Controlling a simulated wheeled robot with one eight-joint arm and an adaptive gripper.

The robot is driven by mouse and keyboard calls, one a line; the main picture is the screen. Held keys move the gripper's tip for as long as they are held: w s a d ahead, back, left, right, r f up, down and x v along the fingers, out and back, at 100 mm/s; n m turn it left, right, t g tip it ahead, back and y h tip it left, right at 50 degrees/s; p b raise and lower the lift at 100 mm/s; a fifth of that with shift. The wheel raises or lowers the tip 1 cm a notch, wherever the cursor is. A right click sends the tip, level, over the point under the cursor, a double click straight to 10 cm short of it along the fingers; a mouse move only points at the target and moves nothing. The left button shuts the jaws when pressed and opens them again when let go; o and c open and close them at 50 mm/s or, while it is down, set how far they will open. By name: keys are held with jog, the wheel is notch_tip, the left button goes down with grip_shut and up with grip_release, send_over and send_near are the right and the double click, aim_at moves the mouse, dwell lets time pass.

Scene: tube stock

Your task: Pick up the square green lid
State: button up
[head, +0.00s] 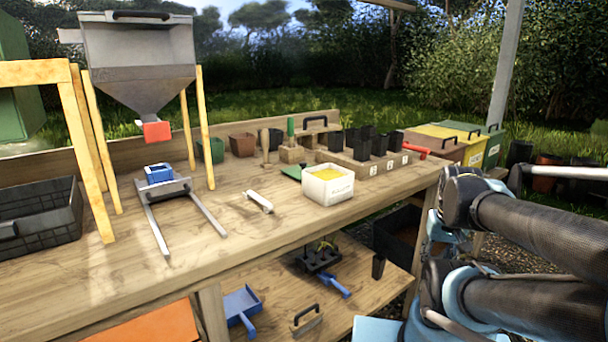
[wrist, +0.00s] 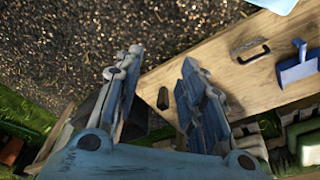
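A flat dark green piece (head: 292,172), which looks like the square green lid, lies on the workbench in the head view. It is just left of and behind a white square tub (head: 328,190) with yellow contents, which may hide part of it. I cannot make out its full outline. My gripper (wrist: 161,56) shows in the wrist view with its two fingers well apart and nothing held between them. It points down past the lower shelf's edge, away from the green piece. I cannot make out the gripper in the head view.
A white tube (head: 259,201) lies left of the tub. A wooden block with black pots (head: 362,143) stands behind it. A hopper (head: 140,60) on wooden posts is at left. The lower shelf holds a blue scoop (head: 243,304) and a handled float (head: 306,320). The front bench middle is clear.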

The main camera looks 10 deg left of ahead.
jog(key=w+a+r+m, duration=0.2)
jog(key=w+a+r, duration=0.15)
jog(key=r, duration=0.35)
jog(key=w+a+r+m, duration=0.2)
jog(key=w+a+r, duration=0.15)
jog(key=r, duration=0.25)
notch_tip(320, 180, up, 22)
jog(key=m+g+y, duration=0.2)
jog(key=m, duration=1.1)
send_over(303, 168)
jog(key=d, duration=0.3)
jog(key=a+f, duration=0.1)
jog(key=f, duration=0.4)
jog(key=a+f, duration=0.1)
jog(key=f, duration=0.5)
jog(key=a+f, duration=0.1)
jog(key=f, duration=0.5)
jog(key=shift+w+f, duration=0.2)
jog(key=shift+w, duration=0.1)
jog(key=shift+c, duration=0.3)
jog(key=shift+d, duration=0.1)
grip_shut()
